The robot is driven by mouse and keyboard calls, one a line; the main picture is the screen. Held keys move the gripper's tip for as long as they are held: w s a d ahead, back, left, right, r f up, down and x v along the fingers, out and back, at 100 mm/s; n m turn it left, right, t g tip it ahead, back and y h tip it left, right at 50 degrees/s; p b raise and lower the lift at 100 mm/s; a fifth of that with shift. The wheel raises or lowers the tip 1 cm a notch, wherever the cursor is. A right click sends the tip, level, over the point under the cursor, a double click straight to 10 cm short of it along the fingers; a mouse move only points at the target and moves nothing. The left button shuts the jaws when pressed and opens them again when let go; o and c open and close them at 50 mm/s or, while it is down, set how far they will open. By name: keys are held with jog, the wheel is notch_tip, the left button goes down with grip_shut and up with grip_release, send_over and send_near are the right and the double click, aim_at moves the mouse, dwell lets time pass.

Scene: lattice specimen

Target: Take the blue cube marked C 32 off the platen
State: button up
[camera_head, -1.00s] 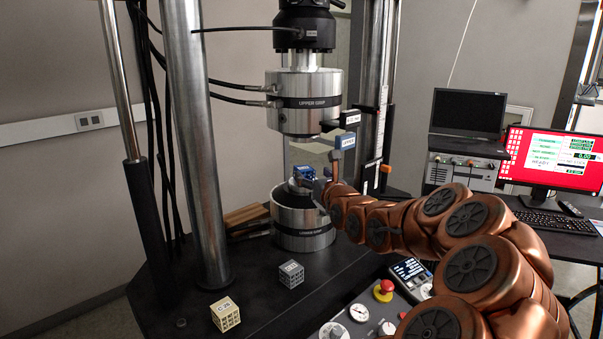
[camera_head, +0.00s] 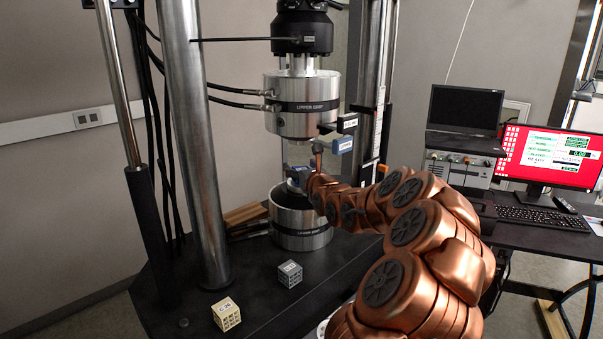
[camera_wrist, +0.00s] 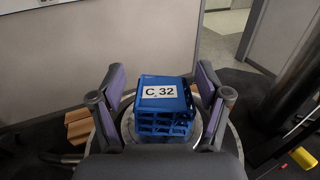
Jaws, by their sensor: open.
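The blue lattice cube marked C 32 (camera_wrist: 163,92) sits on the round metal platen (camera_wrist: 127,125) in the wrist view, its label facing up toward the camera. My gripper (camera_wrist: 162,100) is open, with one finger on each side of the cube. Small gaps seem to show between the fingers and the cube; contact cannot be made out. In the head view my gripper (camera_head: 300,178) is at the top of the lower grip (camera_head: 302,226), under the upper grip (camera_head: 302,105). There the cube is mostly hidden by the gripper.
A cream lattice cube (camera_head: 226,314) and a grey one (camera_head: 290,274) stand on the black machine base (camera_head: 255,290). A thick steel column (camera_head: 198,150) rises at left. A blue tag (camera_head: 342,145) hangs just above my wrist. Wooden blocks (camera_head: 245,213) lie behind the lower grip.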

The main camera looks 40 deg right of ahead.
jog(key=shift+c, duration=0.2)
jog(key=c, duration=1.2)
jog(key=shift+r, duration=0.1)
